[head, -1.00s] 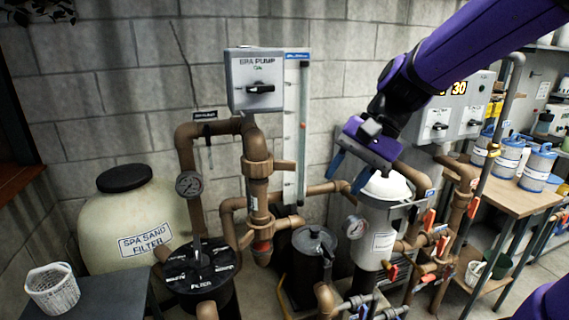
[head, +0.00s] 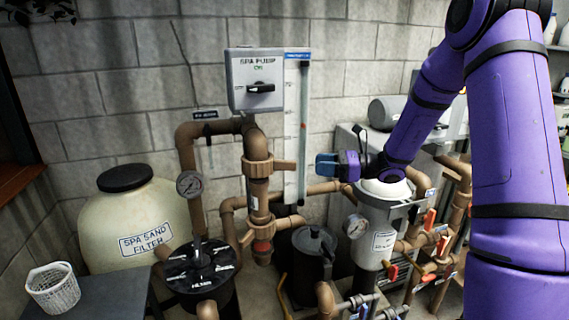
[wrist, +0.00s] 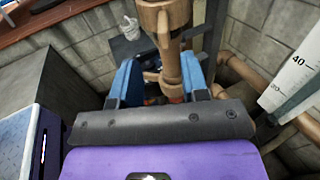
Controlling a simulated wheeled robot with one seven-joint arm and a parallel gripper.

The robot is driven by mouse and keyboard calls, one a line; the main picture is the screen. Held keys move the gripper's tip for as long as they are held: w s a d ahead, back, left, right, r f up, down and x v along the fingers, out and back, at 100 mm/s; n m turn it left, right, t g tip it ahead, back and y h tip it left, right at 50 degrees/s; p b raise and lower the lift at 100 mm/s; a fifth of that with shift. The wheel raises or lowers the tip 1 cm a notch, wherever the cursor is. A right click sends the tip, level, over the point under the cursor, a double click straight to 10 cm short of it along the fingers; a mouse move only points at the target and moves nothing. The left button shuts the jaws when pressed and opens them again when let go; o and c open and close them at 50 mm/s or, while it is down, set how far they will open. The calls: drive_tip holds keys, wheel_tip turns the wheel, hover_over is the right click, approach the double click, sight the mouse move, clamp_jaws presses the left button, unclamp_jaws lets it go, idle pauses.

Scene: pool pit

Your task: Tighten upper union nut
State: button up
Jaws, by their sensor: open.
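The upper union nut (head: 257,167) is a brown collar with side lugs on the vertical pipe below the spa pump switch box. In the wrist view the brown pipe with its lugged collar (wrist: 163,17) rises ahead, beyond and between the fingers. My gripper (head: 326,165) has a purple body and blue fingers. It is to the right of the nut at about its height, pointing left toward it. Its fingers (wrist: 162,78) are apart and empty, and a gap shows between them and the nut. A lower collar (head: 262,226) sits further down the same pipe.
The spa pump switch box (head: 255,80) and a clear flow tube (head: 296,130) are on the wall near the nut. A pressure gauge (head: 189,184) is at left. Pipes crowd the right side.

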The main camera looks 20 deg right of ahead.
sight(274, 162)
drive_tip(key=x, duration=1)
drive_tip(key=shift+w+a, duration=0.25)
drive_tip(key=shift+w, duration=0.15)
clamp_jaws()
